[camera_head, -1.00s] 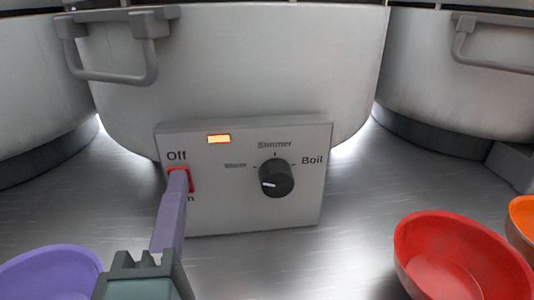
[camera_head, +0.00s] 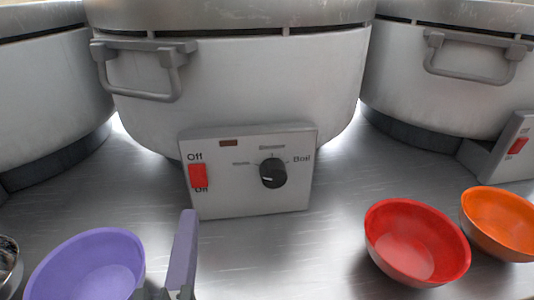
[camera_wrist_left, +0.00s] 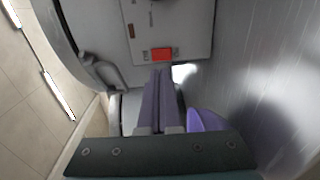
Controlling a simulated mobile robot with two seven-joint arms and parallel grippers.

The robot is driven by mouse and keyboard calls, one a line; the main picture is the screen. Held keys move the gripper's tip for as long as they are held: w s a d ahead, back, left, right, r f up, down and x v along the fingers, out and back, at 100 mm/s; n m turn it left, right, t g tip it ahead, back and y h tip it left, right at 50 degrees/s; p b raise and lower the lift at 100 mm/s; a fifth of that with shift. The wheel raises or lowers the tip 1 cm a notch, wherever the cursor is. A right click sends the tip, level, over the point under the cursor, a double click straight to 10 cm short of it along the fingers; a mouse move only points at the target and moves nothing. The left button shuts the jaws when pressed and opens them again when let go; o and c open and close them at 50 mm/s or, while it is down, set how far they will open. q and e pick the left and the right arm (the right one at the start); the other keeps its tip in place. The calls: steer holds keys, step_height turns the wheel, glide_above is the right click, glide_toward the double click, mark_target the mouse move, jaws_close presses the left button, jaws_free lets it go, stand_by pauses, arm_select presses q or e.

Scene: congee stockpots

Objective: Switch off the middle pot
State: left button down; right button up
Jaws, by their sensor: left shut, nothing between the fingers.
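The middle pot (camera_head: 240,75) is a large grey stockpot with a control panel (camera_head: 230,198) on its front. The panel has a red rocker switch (camera_head: 198,176) between the "Off" and "On" labels, a dark indicator lamp (camera_head: 229,143) and a black knob (camera_head: 273,173). My left gripper (camera_head: 187,217) is shut and empty, just in front of and below the switch, apart from the panel. In the left wrist view, its purple fingers (camera_wrist_left: 160,75) lie together near the red switch (camera_wrist_left: 161,54). My right gripper is not in view.
Similar pots stand at left (camera_head: 50,100) and right (camera_head: 440,80); the right one has its own red switch (camera_head: 517,146). A purple bowl (camera_head: 90,268), a red bowl (camera_head: 416,243) and an orange bowl (camera_head: 500,222) stand in front. Bare metal counter (camera_head: 290,255) lies between them.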

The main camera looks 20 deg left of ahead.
arm_select(q)
steer(key=v, duration=0.6)
steer(key=shift+r, duration=0.3)
steer(key=shift+w+d, duration=0.1)
